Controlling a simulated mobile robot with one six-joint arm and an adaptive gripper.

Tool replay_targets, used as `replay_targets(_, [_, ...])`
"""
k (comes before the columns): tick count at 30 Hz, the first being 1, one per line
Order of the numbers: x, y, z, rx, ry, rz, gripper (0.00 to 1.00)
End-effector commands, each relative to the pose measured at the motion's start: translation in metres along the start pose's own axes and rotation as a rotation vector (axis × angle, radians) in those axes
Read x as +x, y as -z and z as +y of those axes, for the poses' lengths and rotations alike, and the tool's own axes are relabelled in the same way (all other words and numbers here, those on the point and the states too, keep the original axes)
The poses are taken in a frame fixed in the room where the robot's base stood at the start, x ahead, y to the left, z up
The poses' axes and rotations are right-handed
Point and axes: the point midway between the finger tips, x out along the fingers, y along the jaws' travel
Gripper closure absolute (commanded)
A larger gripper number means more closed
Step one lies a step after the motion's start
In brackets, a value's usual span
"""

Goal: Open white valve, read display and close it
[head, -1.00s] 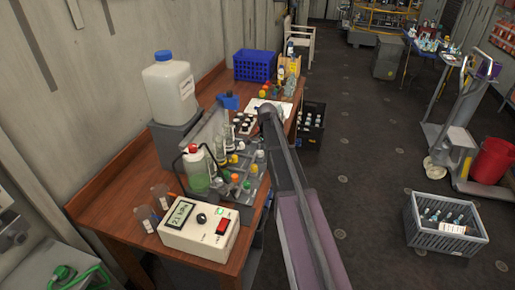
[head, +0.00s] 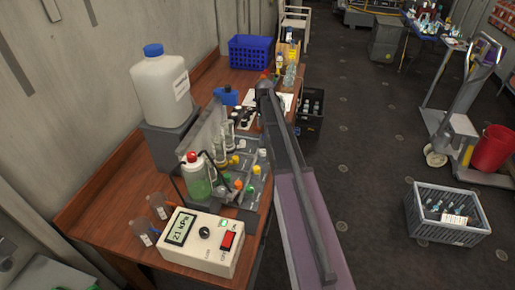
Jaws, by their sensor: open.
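A manifold (head: 226,190) of clear tubes and coloured knobs stands on the wooden bench. A white knob (head: 263,153), seemingly the white valve, is at its far right end. Yellow, orange and green knobs sit nearby. I cannot tell whether the white valve is open or closed. A white meter box (head: 203,242) at the front of the bench has a display (head: 181,229) reading 21 kPa. My arm passes along the right of the manifold, its far joint beyond the white knob. My gripper is not visible; the arm seems to hide it.
A bottle with green liquid (head: 197,177) stands left of the knobs, with a white jug (head: 161,87) behind. Two clear beakers (head: 150,222) stand left of the meter. A blue basket (head: 250,53) is at the bench's far end. A grey crate (head: 447,214) sits on the floor at right.

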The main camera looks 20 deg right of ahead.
Motion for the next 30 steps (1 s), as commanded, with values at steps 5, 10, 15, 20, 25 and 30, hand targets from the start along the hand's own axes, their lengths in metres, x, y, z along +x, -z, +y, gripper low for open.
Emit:
replay_targets(5, [0.0,-0.003,-0.001,-0.005,0.0,0.0,0.18])
replay_targets(10, [0.0,-0.007,-0.003,-0.01,0.0,0.0,0.18])
replay_targets(15, [0.002,-0.009,-0.004,-0.013,0.0,0.0,0.18])
replay_targets(20, [0.008,-0.01,-0.004,-0.014,0.0,0.0,0.18])
replay_targets(25, [0.019,-0.011,-0.004,-0.015,0.0,0.0,0.18])
replay_targets(30, [0.032,-0.011,-0.004,-0.015,0.0,0.0,0.18])
